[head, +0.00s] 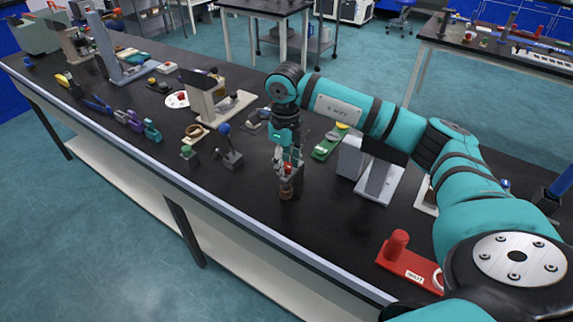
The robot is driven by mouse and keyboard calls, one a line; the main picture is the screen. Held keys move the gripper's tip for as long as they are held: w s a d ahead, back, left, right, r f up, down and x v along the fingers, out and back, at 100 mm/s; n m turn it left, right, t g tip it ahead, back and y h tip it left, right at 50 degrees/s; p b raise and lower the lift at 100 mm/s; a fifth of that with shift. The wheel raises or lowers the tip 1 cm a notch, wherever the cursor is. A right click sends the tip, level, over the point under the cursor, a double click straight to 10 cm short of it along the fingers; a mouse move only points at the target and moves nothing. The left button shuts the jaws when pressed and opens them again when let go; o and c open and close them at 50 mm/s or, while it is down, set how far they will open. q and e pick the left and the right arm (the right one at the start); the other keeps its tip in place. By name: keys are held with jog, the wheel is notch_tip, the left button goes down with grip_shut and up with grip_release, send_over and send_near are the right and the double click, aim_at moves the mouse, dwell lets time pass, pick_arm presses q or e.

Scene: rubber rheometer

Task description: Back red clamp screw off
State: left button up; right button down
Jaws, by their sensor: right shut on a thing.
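My right gripper (287,162) reaches down from above over a small grey clamp block (290,184) near the front edge of the bench. A red screw head (287,169) shows on top of the block, between the fingertips. The gripper is shut on this red clamp screw. The fingers cover part of the screw, so its thread cannot be seen. A brown round part (286,192) shows at the block's front. My left gripper is not in view.
On the black bench (330,222), blocks with a green knob (187,151) and a blue knob (224,129) stand to the left. A grey instrument (372,170) stands to the right. A red fixture (405,262) lies nearer me. The bench is clear between it and the clamp.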

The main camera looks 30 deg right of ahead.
jog(key=n+b, duration=0.1)
jog(key=n, duration=0.1)
jog(key=shift+f+n, duration=0.1)
jog(key=shift+n, duration=1.2)
jog(key=n+b, duration=0.1)
jog(key=n, duration=0.2)
jog(key=shift+b, duration=0.3)
jog(key=shift+n, duration=0.8)
